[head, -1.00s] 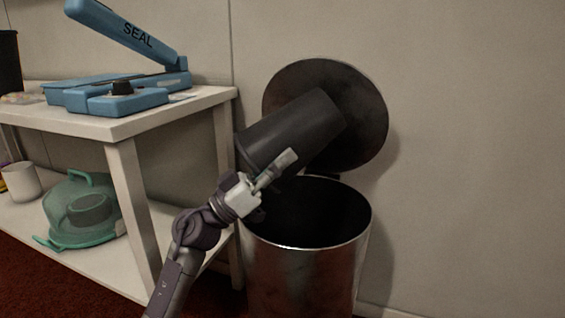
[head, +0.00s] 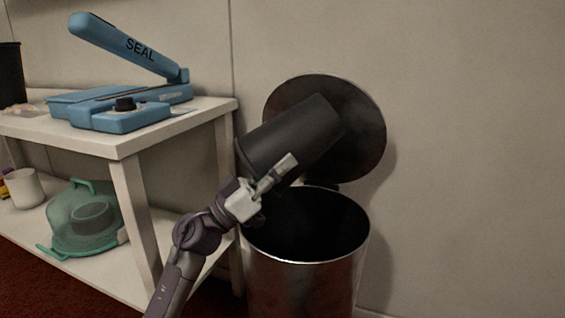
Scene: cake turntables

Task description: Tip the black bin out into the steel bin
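The black bin (head: 292,135) is tilted well over, its rimmed end low at the left and its other end up at the right. My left gripper (head: 276,174) is at its lower side, with one finger showing against the wall; the other finger is hidden. It appears shut on the bin and holds it up. The steel bin (head: 300,284) stands upright below, its lid (head: 362,130) swung up against the wall behind. Its mouth is open and dark inside; I see no contents. The black bin's rimmed end is above and left of that mouth. My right gripper is out of view.
A white shelf table (head: 150,138) stands close at the left, its right leg beside the steel bin. On it are a blue sealer (head: 120,112) and another dark bin (head: 10,76). The right side is clear.

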